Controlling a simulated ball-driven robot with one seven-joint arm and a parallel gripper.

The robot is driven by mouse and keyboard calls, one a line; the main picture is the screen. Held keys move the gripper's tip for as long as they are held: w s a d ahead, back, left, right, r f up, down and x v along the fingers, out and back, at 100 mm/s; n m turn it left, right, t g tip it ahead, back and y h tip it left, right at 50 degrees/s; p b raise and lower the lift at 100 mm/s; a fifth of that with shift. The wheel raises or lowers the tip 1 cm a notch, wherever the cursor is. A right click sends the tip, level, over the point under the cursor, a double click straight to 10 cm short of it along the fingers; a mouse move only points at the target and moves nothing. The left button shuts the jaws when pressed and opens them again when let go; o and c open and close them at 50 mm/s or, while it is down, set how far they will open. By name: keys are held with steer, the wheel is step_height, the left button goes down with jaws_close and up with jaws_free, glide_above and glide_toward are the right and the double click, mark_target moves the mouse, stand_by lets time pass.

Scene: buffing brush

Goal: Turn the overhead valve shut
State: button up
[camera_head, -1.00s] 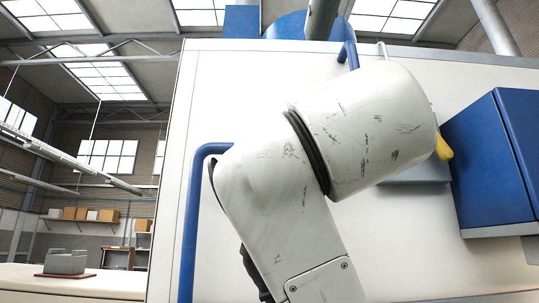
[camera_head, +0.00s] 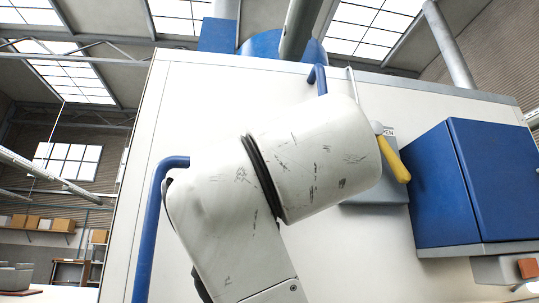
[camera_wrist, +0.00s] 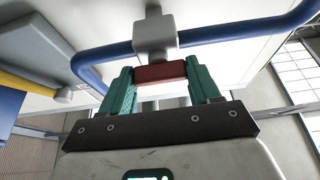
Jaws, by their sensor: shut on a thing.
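In the wrist view, my gripper (camera_wrist: 159,74) has its two teal fingers closed on a dark red handle (camera_wrist: 158,73). The handle sits under a pale grey valve body (camera_wrist: 154,33) on a blue pipe (camera_wrist: 240,32). The handle lies crosswise between the fingers. In the head view, my arm hides the gripper, the red handle and the valve body. Parts of blue pipe (camera_head: 148,225) show left of and above my arm.
A yellow lever (camera_head: 393,160) on a grey box, beside a partly hidden label, is right of my arm. A blue cabinet (camera_head: 470,180) juts out farther right. A large white panel (camera_head: 120,190) stands behind the arm. A red block (camera_head: 528,268) shows at lower right.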

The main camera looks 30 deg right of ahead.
steer(key=shift+m, duration=0.4)
steer(key=shift+a+r+m+g+h+p, duration=0.1)
steer(key=shift+m+g+h+p, duration=1)
steer(key=shift+m, duration=2.5)
steer(key=shift+r+m+g+h+p, duration=0.1)
steer(key=shift+m+g+h+p, duration=0.45)
steer(key=shift+m+g, duration=2)
steer(key=shift+a+m+g+h+p, duration=0.2)
steer(key=shift+m+h+p, duration=0.6)
steer(key=shift+m, duration=3.85)
steer(key=shift+d+f, duration=0.1)
steer(key=shift+d, duration=0.05)
steer(key=o, duration=1.1)
steer(key=shift+c, duration=0.2)
steer(key=b+v, duration=0.3)
steer(key=v, duration=0.7)
steer(key=shift+s+a, duration=0.25)
steer(key=shift+s, duration=0.05)
